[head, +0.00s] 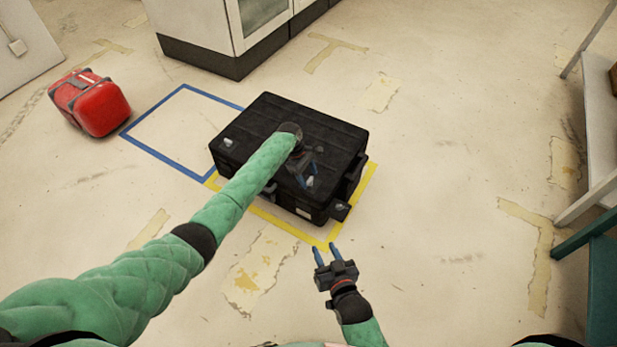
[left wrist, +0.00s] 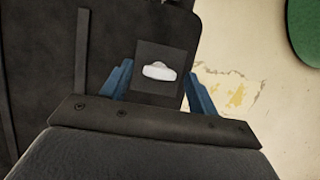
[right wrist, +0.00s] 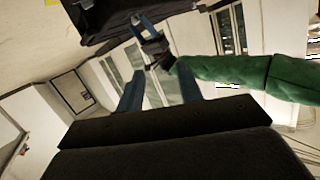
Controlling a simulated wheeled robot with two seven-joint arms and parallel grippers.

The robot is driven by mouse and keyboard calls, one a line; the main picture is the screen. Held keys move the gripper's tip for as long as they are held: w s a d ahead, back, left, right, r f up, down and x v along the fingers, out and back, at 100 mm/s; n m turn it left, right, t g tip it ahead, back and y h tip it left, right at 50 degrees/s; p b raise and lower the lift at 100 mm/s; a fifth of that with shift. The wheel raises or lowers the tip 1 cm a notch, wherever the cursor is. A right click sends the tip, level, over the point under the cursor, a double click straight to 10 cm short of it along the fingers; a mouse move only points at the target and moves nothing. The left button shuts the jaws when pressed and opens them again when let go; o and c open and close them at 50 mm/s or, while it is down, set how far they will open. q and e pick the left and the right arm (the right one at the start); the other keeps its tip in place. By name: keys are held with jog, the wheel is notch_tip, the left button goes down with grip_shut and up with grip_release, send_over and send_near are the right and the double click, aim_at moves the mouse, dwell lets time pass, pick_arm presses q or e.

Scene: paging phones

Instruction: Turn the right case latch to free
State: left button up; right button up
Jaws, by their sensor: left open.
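The black case (head: 262,125) lies flat on the floor, partly covered by my left arm. Its right latch (head: 310,182) is a small pale knob near the front edge; in the left wrist view the latch (left wrist: 157,72) is a white knob on a dark square plate. My left gripper (head: 306,179) is over it, open, its blue fingers on either side of the plate in the wrist view; I cannot tell whether they touch the knob. A second pale latch (head: 228,142) is at the case's left end. My right gripper (head: 326,252) is open and empty in front of the case.
Yellow tape (head: 366,186) edges the case's spot, and an empty blue taped outline (head: 150,108) lies to its left. A red bag (head: 92,103) is farther left. A white cabinet (head: 205,30) stands behind, a shelf rack (head: 600,130) at right. The floor between is clear.

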pick_arm(q)
jog(key=shift+d+f, duration=0.1)
jog(key=shift+f, duration=0.2)
pick_arm(e)
jog(key=shift+w+r, duration=0.3)
jog(key=shift+r, duration=0.4)
pick_arm(q)
jog(key=shift+c, duration=0.2)
